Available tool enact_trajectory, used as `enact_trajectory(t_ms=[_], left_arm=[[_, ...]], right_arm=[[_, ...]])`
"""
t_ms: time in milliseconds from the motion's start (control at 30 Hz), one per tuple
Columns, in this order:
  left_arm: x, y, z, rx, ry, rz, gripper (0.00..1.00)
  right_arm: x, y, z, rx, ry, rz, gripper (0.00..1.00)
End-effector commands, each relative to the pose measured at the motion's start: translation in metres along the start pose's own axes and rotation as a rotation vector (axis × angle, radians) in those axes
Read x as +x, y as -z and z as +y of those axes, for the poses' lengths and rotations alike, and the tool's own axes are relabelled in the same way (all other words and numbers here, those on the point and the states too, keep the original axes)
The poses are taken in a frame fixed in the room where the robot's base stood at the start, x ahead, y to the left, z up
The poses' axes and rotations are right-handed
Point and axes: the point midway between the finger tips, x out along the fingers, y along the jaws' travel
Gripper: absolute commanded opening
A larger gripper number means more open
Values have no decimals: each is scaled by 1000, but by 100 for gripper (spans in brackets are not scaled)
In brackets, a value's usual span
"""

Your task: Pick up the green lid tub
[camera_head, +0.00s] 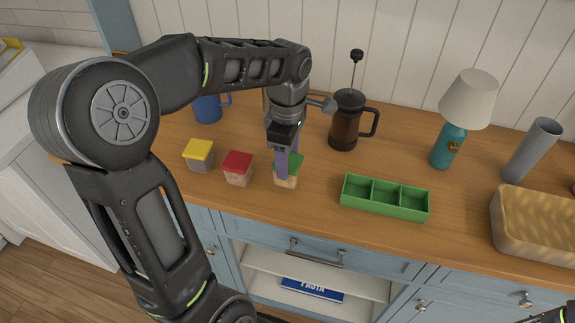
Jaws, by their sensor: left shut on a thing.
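The green lid tub (291,182) is on the wooden counter, right of a tub with a red lid (237,168) and a tub with a yellow lid (199,155). My left gripper (287,167) points down at it with its purple-grey fingers shut on it. The fingers hide part of the green lid and body. I cannot tell whether the tub is clear of the counter. Only a dark piece of what may be my right arm shows at the lower right corner, and no right fingers can be made out.
A green divided tray (385,198) lies right of the tub. A French press (346,120) and a blue mug (208,107) stand behind. A teal lamp (443,145), a grey cylinder (530,151) and a basket (535,228) stand farther right.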

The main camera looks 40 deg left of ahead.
Motion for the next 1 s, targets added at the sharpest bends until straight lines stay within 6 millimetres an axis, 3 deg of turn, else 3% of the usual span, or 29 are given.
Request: enact_trajectory(t_ms=[200, 400, 1000], left_arm=[[-44, 0, 1, 0, -6, -1, 12], [-70, 0, 1, -1, -2, -1, 12], [-74, 0, 0, -1, 0, 0, 12]], right_arm=[[4, 0, 1, -1, 1, 1, 36], [5, 1, 1, -1, 2, 2, 36], [4, 1, 1, -1, 2, 2, 36]])
